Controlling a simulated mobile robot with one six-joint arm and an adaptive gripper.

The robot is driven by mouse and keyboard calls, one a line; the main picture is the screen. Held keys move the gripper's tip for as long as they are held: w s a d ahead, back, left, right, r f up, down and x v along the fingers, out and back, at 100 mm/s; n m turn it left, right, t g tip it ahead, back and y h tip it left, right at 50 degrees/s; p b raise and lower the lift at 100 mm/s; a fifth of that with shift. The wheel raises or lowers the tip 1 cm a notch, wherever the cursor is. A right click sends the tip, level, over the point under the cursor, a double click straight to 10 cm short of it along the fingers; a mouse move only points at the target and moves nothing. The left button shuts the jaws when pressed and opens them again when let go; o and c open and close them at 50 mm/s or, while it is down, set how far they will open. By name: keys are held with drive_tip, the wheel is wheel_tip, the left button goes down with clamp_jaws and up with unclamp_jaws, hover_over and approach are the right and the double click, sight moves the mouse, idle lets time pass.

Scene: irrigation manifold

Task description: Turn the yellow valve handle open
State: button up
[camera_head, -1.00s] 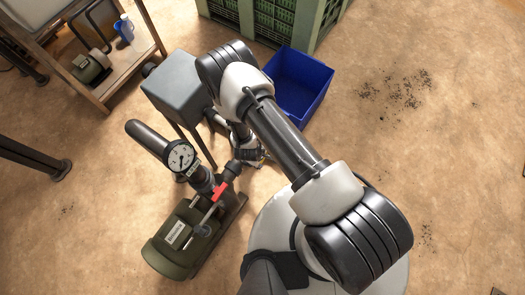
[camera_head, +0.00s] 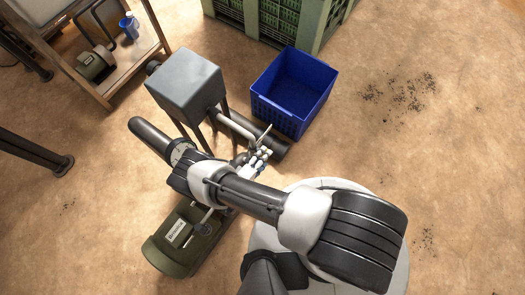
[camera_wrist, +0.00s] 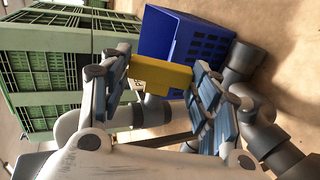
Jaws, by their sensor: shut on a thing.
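The yellow valve handle (camera_wrist: 160,76) is a flat bar between the two fingers of my gripper (camera_wrist: 158,90) in the wrist view. My gripper is shut on it, with a finger on each side. In the head view my gripper (camera_head: 257,160) is at the pipework to the right of the grey box; the yellow handle cannot be made out clearly there, as the hand and wrist cover much of that spot.
A blue crate (camera_head: 263,103) stands just beyond the pipework, with green crates (camera_head: 238,30) behind. A grey box on legs (camera_head: 184,85) is to the left. Floor at right is clear.

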drive_tip(key=shift+s+f+t+h, duration=0.1)
drive_tip(key=shift+f+t+h, duration=0.1)
drive_tip(key=shift+t+h, duration=0.2)
drive_tip(key=shift+d, duration=0.1)
idle(0.3)
drive_tip(key=o, duration=1)
drive_tip(key=shift+o, duration=0.2)
drive_tip(key=v, duration=1.2)
drive_tip(key=shift+f, duration=0.15)
drive_tip(key=shift+s, duration=0.1)
drive_tip(key=shift+c, duration=0.2)
